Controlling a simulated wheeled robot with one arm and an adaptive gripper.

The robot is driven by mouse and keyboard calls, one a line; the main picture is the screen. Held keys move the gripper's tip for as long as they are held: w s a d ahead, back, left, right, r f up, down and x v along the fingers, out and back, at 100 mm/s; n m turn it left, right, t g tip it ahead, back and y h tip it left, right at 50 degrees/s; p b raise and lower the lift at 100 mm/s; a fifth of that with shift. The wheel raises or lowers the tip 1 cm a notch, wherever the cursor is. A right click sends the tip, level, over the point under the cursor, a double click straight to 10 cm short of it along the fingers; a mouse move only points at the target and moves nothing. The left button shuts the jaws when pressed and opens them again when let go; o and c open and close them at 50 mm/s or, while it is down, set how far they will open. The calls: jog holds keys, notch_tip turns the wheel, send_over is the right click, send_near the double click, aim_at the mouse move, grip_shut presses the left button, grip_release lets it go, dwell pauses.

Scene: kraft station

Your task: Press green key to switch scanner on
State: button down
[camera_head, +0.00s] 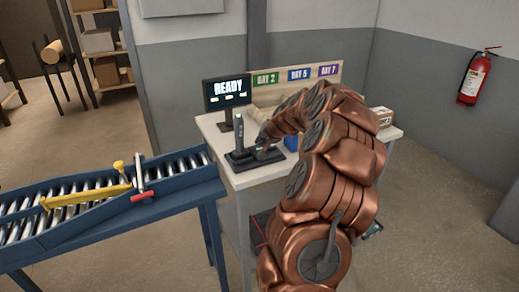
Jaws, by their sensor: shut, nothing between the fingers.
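The scanner (239,135) is a dark upright post with a small green spot near its top. It stands on a black base (240,163) near the left front of the white table (278,170). My gripper (262,149) is shut and empty, low over the right part of that base, just right of the post. A small pale green patch shows by the fingertips; I cannot tell whether it is the green key or whether the fingers touch it. My copper arm covers much of the table's right side.
A screen (228,92) reading "READY" stands behind the scanner. Bay signs (298,74) line the back board. A small box (383,114) sits at the table's right. A blue roller conveyor (100,205) with a yellow arm is at the left.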

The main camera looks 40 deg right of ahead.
jog(key=shift+r+p, duration=0.8)
jog(key=shift+r, duration=1.65)
